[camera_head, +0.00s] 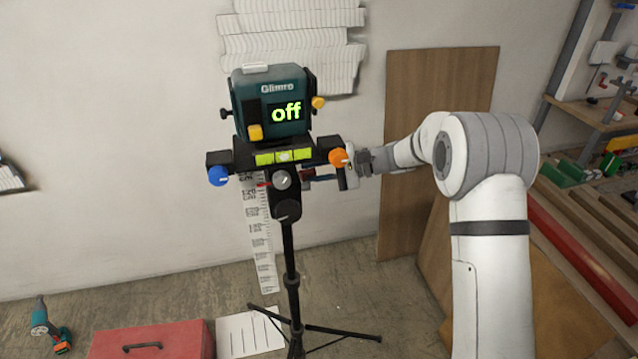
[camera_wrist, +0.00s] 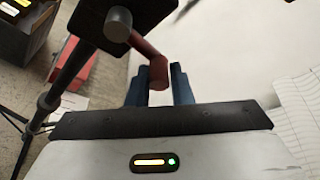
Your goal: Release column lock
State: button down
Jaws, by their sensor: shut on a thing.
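A teal device marked "Glimro" (camera_head: 272,100), with a green "off" on its display, sits on a black head atop a tripod (camera_head: 291,260). In the wrist view, a red lever (camera_wrist: 146,52) sticks out from a grey pivot (camera_wrist: 118,22) on a black block. My gripper (camera_wrist: 159,74) has its blue fingers on either side of the lever's rounded end and is shut on it. In the head view, my gripper (camera_head: 312,174) reaches in from the right, below the orange knob (camera_head: 338,157). The lever's grip point is mostly hidden there.
A blue knob (camera_head: 218,176) is on the left of the head, with a grey knob (camera_head: 281,180) at centre. A paper scale (camera_head: 260,235) hangs on the wall behind. A red toolbox (camera_head: 150,340) and a drill (camera_head: 48,325) lie on the floor. Boards (camera_head: 435,110) lean behind my arm.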

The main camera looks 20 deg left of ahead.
jog(key=shift+r+n+b, duration=0.35)
jog(key=shift+n+b, duration=0.15)
jog(key=shift+b, duration=0.25)
jog(key=c, duration=1.3)
grip_release()
jog(key=shift+d, duration=0.1)
jog(key=v, duration=0.7)
jog(key=shift+d, duration=0.4)
